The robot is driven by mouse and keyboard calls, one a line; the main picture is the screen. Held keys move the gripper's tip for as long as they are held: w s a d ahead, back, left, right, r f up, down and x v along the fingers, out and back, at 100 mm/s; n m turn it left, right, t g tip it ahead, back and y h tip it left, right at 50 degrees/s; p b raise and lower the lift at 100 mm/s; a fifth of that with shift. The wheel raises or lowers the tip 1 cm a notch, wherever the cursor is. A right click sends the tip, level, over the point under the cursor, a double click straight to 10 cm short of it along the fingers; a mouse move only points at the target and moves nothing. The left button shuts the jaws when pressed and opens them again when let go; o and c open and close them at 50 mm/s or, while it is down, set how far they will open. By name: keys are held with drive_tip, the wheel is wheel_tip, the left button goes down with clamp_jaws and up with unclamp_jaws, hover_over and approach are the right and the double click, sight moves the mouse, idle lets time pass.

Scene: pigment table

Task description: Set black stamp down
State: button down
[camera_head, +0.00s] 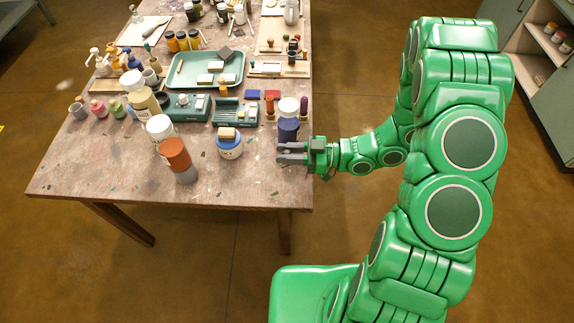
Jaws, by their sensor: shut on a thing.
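My gripper (290,154) is low over the right edge of the table, just in front of a dark blue jar (288,130). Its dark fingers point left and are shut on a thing. I take that thing to be the black stamp, but it is too small and too hidden between the dark fingers to make out. I cannot tell if it touches the table. Behind the jar stand a stamp with a red handle (270,106) and one with a dark red handle (304,106). A blue ink pad (252,94) and a red ink pad (272,94) lie beyond them.
An orange-brown and grey bottle (178,160) stands further left. A green tray (180,82) lies behind. The table (110,175) is bare at its front left.

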drive_tip(key=shift+f, duration=3)
drive_tip(key=shift+f, duration=0.15)
drive_tip(key=c, duration=0.9)
unclamp_jaws()
drive_tip(key=shift+d, duration=6)
drive_tip(key=shift+r, duration=0.2)
